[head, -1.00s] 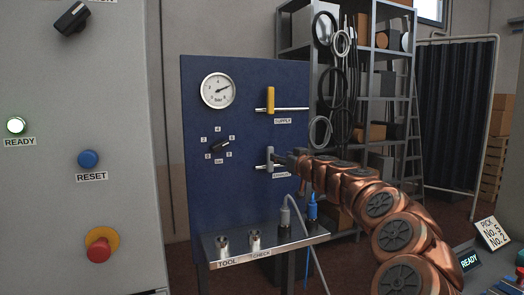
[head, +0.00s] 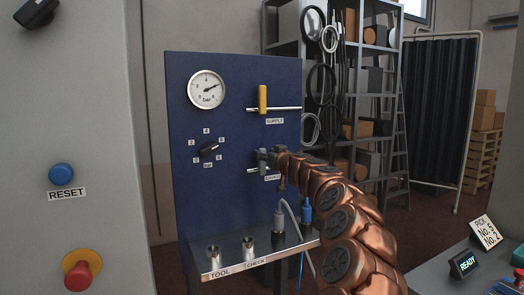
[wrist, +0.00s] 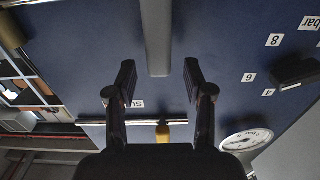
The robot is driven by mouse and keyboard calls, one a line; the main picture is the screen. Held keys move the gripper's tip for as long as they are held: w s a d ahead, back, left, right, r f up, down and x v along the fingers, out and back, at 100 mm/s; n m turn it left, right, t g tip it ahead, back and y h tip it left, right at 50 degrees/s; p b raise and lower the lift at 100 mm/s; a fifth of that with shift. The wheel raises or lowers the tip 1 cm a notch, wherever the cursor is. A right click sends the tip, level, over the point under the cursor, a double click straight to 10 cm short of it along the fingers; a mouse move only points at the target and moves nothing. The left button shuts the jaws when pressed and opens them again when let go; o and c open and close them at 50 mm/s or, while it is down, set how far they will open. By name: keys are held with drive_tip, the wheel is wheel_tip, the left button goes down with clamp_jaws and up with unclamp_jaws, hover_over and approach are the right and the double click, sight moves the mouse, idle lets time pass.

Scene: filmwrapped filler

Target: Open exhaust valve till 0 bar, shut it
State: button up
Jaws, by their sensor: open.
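The blue panel (head: 235,215) carries a round pressure gauge (head: 206,90), whose needle points right and slightly up, well away from zero. The grey exhaust valve handle (head: 262,160) stands upright at the panel's lower right. My gripper (head: 271,158) is at this handle and partly hides it and its label. In the wrist view my gripper (wrist: 158,82) is open. The grey handle (wrist: 156,38) runs down between the two fingertips, with gaps on both sides. Contact is not visible. The yellow supply valve handle (head: 263,97) stands upright above; it also shows in the wrist view (wrist: 162,134).
A black regulator knob (head: 208,149) sits left of the exhaust valve. A metal shelf (head: 262,256) with sockets and hoses juts out below. A grey cabinet (head: 90,120) stands close at left, and a desk with a READY display (head: 465,264) is at lower right.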

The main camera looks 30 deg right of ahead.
sight(264, 152)
drive_tip(key=shift+w+d+p, duration=0.2)
drive_tip(key=shift+w+p, duration=0.45)
drive_tip(key=shift+w, duration=0.85)
clamp_jaws()
